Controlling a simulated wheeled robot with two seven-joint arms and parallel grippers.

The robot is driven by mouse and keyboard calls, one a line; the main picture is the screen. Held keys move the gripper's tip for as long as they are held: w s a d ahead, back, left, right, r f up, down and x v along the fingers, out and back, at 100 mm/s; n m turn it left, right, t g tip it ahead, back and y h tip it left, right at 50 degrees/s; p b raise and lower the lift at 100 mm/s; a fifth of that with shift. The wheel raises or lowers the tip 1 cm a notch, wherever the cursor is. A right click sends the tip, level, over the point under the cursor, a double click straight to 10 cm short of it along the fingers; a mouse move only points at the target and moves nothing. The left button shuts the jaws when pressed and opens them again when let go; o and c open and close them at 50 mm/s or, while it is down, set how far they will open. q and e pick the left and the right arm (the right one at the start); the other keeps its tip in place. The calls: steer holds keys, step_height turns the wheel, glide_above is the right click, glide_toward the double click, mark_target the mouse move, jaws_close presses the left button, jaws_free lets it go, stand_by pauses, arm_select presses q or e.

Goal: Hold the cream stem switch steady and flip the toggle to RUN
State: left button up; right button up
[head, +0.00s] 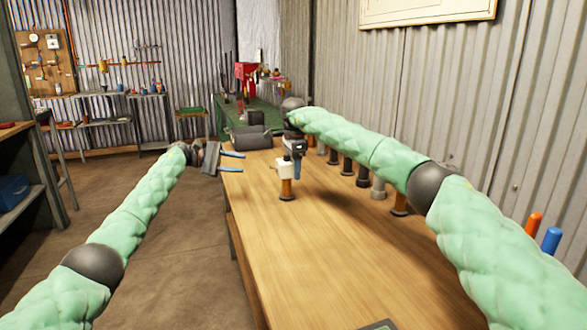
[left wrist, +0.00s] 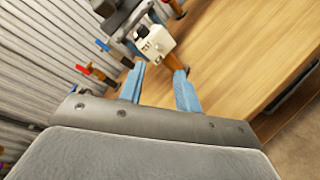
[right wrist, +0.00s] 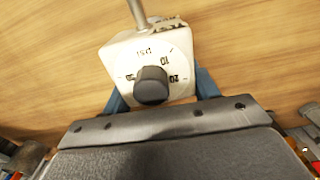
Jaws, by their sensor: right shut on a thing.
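The cream stem switch (head: 284,169) stands upright on an orange-brown stem with a dark foot on the wooden bench. My right gripper (head: 297,165) is shut on its cream head. In the right wrist view the blue fingers flank the cream head (right wrist: 120,52), whose face carries a black knob and a numbered scale. A thin metal rod (right wrist: 137,12) sticks out at its top; I cannot tell if this is the toggle. No RUN mark is readable. My left gripper (head: 240,162) is open and empty, left of the switch, with the switch (left wrist: 155,42) ahead of its fingers.
The wooden bench (head: 285,255) is bare in front of the switch. Several dark and grey stem fittings (head: 362,174) stand along the corrugated wall. A red handle (head: 534,223) and a blue handle (head: 551,240) stand at the right. A green-topped table (head: 262,117) lies behind.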

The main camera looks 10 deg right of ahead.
arm_select(q)
steer(key=shift+r, duration=0.2)
steer(key=c, duration=0.4)
steer(key=shift+y, duration=0.3)
steer(key=r, duration=0.1)
steer(key=a+r, duration=0.2)
steer(key=shift+w+r, duration=0.25)
steer(key=shift+r, duration=0.05)
jaws_close()
steer(key=s+d+r+m+t+y, duration=0.1)
steer(key=d+r+m+t+y, duration=0.1)
steer(key=m, duration=0.8)
steer(key=s+d+r+m+t+y, duration=0.1)
steer(key=r+m, duration=0.3)
steer(key=m, duration=0.5)
steer(key=shift+d+r+m+t+y, duration=0.2)
steer(key=shift+d+m+t+y, duration=0.25)
steer(key=shift+d, duration=0.35)
